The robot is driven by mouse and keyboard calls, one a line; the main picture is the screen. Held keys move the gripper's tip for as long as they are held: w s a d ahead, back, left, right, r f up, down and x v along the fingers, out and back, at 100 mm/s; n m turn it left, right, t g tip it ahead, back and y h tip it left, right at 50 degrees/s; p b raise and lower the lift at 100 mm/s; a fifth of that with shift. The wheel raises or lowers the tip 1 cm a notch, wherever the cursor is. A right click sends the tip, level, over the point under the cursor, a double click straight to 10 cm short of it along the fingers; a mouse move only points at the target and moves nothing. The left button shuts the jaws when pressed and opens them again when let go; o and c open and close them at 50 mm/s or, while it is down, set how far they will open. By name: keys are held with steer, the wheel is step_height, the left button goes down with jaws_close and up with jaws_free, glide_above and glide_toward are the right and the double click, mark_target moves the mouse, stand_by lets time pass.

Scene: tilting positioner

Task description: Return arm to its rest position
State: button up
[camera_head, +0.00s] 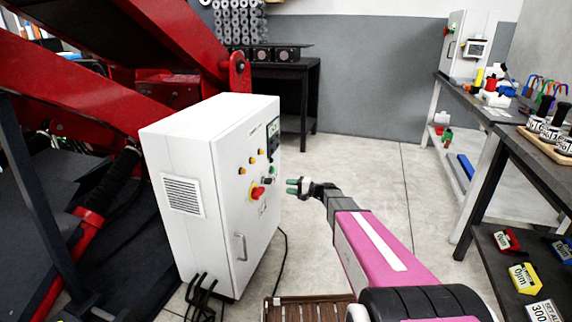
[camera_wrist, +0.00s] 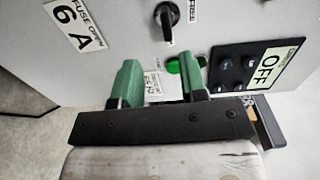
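My arm (camera_head: 375,250), pink and grey, stretches from the lower right toward a white control cabinet (camera_head: 185,145). My gripper (camera_head: 292,186), with green fingertips, is just right of the cabinet's front panel, near its red knob on yellow (camera_head: 257,193). In the wrist view my gripper (camera_wrist: 158,82) is open, its two green fingers apart with nothing held between them. The cabinet's panel (camera_wrist: 120,25) lies ahead, with a black selector knob (camera_wrist: 167,14) and a green button (camera_wrist: 174,65) close to the right finger. I cannot tell whether a finger touches the panel.
A red machine frame (camera_head: 80,100) stands left of the cabinet. Benches (camera_head: 490,120) with tools and parts line the right side. A dark table (camera_head: 300,75) stands at the back. A brown slatted object (camera_head: 300,308) lies low in front. Floor (camera_head: 365,170) between is open.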

steer(key=s+d+f+n+g+h, duration=0.15)
steer(key=s+h, duration=0.25)
steer(key=s, duration=0.4)
steer(key=s+d+f+n+g+h, duration=0.1)
steer(key=s+f+g+h, duration=0.2)
steer(key=s, duration=0.5)
steer(key=s+d+n+g+h, duration=0.1)
steer(key=s+d+h, duration=0.8)
steer(key=s, duration=0.5)
steer(key=shift+d+h, duration=0.3)
steer(key=shift+d, duration=0.65)
steer(key=shift+r+n, duration=0.1)
steer(key=shift+n, duration=0.15)
